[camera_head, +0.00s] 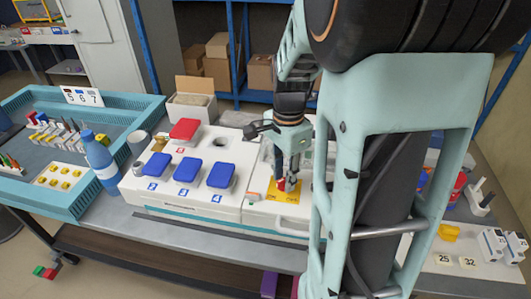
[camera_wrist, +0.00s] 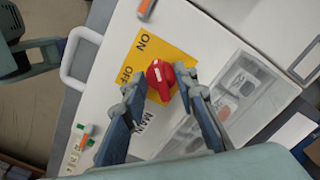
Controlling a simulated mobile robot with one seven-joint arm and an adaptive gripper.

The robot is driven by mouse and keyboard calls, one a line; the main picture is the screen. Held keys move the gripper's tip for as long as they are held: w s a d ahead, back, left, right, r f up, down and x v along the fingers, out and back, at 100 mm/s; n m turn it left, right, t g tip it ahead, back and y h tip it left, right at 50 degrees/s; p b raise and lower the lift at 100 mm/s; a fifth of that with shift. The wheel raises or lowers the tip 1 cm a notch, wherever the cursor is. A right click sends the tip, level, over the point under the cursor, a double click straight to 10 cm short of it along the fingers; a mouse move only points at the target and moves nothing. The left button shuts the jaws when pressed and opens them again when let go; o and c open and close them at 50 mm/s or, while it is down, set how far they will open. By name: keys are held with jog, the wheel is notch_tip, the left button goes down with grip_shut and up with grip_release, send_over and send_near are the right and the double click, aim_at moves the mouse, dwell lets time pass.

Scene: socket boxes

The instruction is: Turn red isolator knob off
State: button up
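The red isolator knob (camera_wrist: 160,78) sits on a yellow plate (camera_wrist: 183,50) marked ON and OFF. Its raised grip runs roughly up and down in the wrist view; I cannot tell for sure which mark it points to. My gripper (camera_wrist: 160,73) is open, with one fingertip on each side of the knob. The right finger is very close to the knob or touching it; a small gap shows on the left. In the head view my gripper (camera_head: 288,181) is low over the yellow plate (camera_head: 283,196), largely hiding the knob.
Blue-lidded socket boxes (camera_head: 187,169) and a red-lidded one (camera_head: 184,129) stand left of my gripper on the white panel (camera_head: 240,203). A blue bottle (camera_head: 101,162) and a blue tray (camera_head: 70,215) are further left. A clear-covered compartment (camera_wrist: 205,125) lies beside the yellow plate.

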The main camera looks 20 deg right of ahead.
jog(key=shift+f, duration=0.15)
jog(key=shift+c, duration=0.3)
grip_shut()
